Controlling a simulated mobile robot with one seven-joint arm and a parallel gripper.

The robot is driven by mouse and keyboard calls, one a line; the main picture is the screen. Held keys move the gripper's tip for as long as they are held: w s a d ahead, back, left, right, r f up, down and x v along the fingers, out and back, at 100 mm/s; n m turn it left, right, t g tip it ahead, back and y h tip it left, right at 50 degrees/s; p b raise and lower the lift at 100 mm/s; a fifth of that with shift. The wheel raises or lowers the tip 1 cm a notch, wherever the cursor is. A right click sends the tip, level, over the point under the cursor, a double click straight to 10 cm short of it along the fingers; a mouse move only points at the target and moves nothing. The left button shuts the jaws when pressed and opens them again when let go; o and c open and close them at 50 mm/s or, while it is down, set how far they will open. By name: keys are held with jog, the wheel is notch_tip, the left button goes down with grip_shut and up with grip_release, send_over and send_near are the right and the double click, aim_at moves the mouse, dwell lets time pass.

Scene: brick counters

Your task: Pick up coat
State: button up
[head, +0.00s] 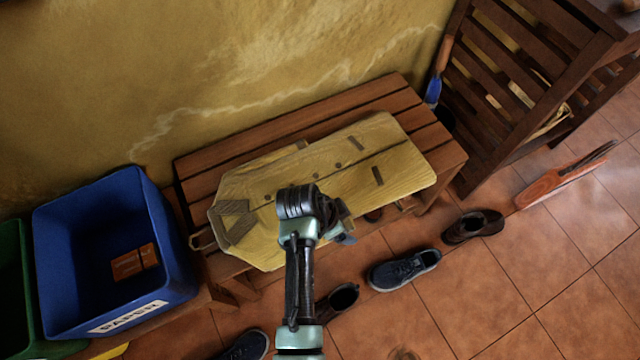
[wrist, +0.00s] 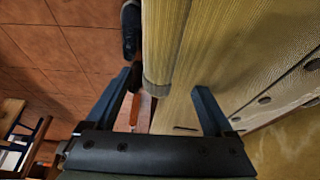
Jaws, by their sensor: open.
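The yellow coat (head: 365,155) lies flat across the slatted wooden bench (head: 390,90) against the wall, with its grey-brown collar end at the left. Dark buttons and pocket tabs show on it. My gripper (head: 345,232) is over the coat's front edge near the middle, and my arm hides part of the coat. In the wrist view my gripper (wrist: 163,82) is open, with a finger on each side of the coat's rolled edge or sleeve (wrist: 165,40). I cannot tell whether either finger touches the cloth.
A blue bin (head: 110,215) labelled PAPER holds a small orange-brown item at the left, beside a green bin (head: 15,290). Several shoes, including a dark blue one (head: 405,268), stand on the tiles in front. A slatted wooden rack (head: 530,80) stands at the right.

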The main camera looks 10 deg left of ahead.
grip_shut()
dwell(0.3)
jog(key=shift+w+r, duration=0.1)
jog(key=shift+r, duration=0.05)
